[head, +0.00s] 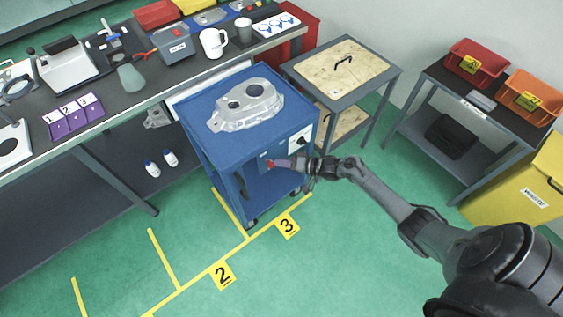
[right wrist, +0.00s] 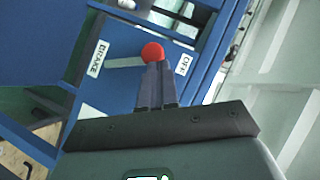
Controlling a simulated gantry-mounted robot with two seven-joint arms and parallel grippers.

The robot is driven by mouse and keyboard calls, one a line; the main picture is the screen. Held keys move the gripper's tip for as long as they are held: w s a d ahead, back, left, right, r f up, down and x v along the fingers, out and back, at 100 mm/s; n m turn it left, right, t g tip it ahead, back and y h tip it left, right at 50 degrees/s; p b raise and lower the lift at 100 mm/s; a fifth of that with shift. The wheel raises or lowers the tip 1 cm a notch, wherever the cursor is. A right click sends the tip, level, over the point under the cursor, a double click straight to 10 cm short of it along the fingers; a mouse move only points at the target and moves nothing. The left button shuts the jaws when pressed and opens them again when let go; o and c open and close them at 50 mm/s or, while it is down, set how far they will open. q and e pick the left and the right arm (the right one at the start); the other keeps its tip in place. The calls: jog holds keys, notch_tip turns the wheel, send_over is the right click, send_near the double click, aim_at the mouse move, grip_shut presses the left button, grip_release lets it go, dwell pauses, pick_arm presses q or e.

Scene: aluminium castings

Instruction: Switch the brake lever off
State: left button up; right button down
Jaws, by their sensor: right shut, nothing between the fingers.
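The brake lever (right wrist: 126,63) is a grey bar with a red ball knob (right wrist: 152,52), on the blue cart's side. In the right wrist view the bar runs from near the BRAKE label (right wrist: 98,58) toward the OFF label (right wrist: 183,65). The red knob also shows small in the head view (head: 270,163). My right gripper (right wrist: 154,66) is shut and empty, its fingertips right at the knob; I cannot tell whether they touch it. It also shows beside the cart in the head view (head: 280,163). My left gripper is out of view.
The blue cart (head: 195,133) carries an aluminium casting (head: 246,106). A wood-topped table (head: 340,68) stands close behind it. A long grey workbench (head: 125,100) is at left. Green floor with yellow lines is free in front.

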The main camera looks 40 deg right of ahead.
jog(key=shift+r, duration=0.1)
jog(key=w+d+r+p+v, duration=0.1)
jog(key=p+v, duration=0.3)
jog(key=v, duration=0.8)
jog(key=shift+d+r+p, duration=0.4)
jog(key=shift+d, duration=0.15)
